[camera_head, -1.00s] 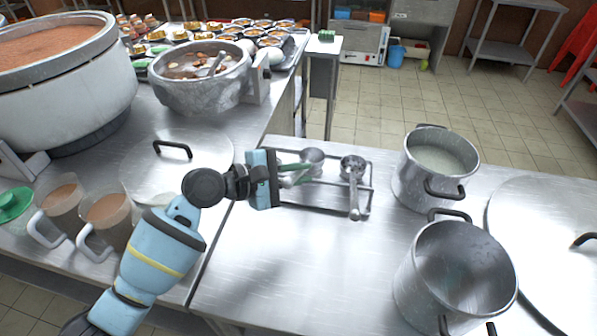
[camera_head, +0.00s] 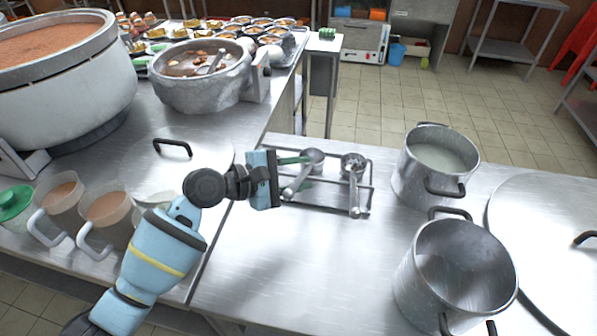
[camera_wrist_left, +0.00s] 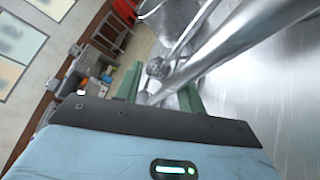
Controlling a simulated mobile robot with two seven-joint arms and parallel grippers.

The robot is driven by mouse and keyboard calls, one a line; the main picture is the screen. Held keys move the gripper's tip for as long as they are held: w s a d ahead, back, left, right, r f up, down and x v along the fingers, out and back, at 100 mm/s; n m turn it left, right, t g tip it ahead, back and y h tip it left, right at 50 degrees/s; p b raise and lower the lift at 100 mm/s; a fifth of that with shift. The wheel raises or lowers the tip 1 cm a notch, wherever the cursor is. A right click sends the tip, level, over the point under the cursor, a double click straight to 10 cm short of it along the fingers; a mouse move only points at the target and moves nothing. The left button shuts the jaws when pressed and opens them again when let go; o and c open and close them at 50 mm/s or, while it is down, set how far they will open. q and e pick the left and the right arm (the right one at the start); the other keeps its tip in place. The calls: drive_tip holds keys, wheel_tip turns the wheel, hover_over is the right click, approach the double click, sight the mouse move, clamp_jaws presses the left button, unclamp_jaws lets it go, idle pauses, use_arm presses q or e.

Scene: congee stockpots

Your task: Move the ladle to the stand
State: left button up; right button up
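A metal ladle (camera_head: 299,178) rests on the wire stand (camera_head: 331,210), its bowl toward the back and its handle sloping to the front left. A second ladle (camera_head: 355,195) lies on the stand to its right. My left gripper (camera_head: 302,171) is at the stand's left side, with its green fingers spread on either side of the first ladle's handle. In the left wrist view a metal handle (camera_wrist_left: 225,48) crosses between the parted fingers, with a gap showing. Whether a finger touches it, I cannot tell. My right gripper is not in view.
Two open stockpots (camera_head: 435,165) (camera_head: 457,280) stand right of the stand, with a large lid (camera_head: 550,250) beyond. Measuring cups (camera_head: 108,215) and another lid (camera_head: 180,160) are on the left counter. The steel top in front of the stand is clear.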

use_arm(q)
drive_tip(key=v, duration=0.8)
idle(0.8)
